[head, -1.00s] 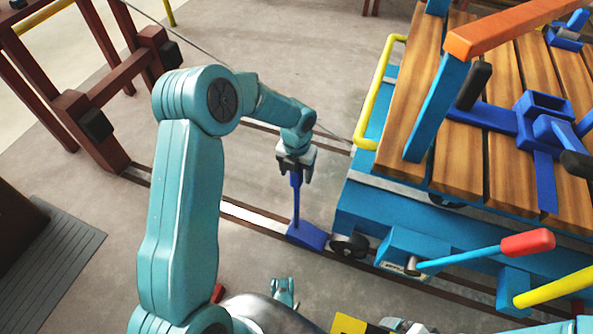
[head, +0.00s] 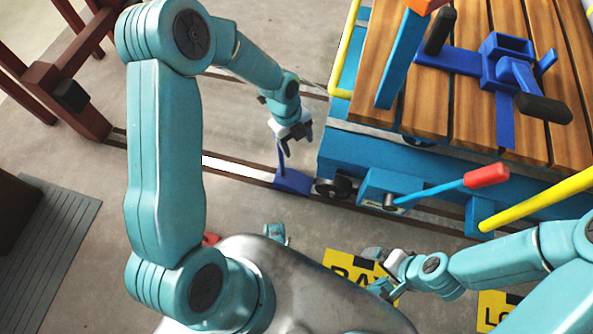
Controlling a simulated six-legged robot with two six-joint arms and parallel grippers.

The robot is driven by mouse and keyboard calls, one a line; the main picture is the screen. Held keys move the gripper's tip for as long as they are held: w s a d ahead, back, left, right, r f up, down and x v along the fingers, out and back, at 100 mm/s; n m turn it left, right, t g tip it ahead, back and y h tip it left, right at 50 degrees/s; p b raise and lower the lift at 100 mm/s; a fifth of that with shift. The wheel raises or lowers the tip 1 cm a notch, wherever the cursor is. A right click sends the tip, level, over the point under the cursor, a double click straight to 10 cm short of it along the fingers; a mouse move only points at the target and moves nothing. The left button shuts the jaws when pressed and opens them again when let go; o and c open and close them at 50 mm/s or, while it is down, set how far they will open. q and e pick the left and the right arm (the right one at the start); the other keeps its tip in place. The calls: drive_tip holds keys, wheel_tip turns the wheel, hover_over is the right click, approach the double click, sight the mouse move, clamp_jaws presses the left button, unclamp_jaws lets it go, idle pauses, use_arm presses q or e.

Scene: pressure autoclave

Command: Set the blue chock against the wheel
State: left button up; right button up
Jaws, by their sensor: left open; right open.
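The blue chock (head: 293,181) sits on the rail at the left side of the cart's small dark wheel (head: 333,187). It looks close against the wheel, but I cannot tell whether they touch. My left gripper (head: 287,141) is open just above and around the top of the handle, pointing down. My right gripper (head: 384,284) is open and empty, low in front of the cart, over the yellow floor sign.
The blue cart with a wooden deck (head: 470,100) fills the upper right. A red-tipped lever (head: 486,176) and a yellow bar (head: 535,200) stick out from its side. A yellow sign (head: 345,262) lies on the floor. A dark red frame (head: 60,95) stands at left.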

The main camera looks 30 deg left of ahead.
use_arm(q)
drive_tip(key=s+d+f+n+h, duration=0.1)
drive_tip(key=s+d+f+n, duration=0.3)
drive_tip(key=s+n, duration=0.4)
drive_tip(key=s+d+f+n, duration=0.4)
drive_tip(key=s+d+n, duration=0.2)
drive_tip(key=n, duration=1.1)
drive_tip(key=s, duration=0.2)
drive_tip(key=shift+s+f+h, duration=0.25)
drive_tip(key=shift+s+h, duration=0.1)
drive_tip(key=shift+h, duration=0.05)
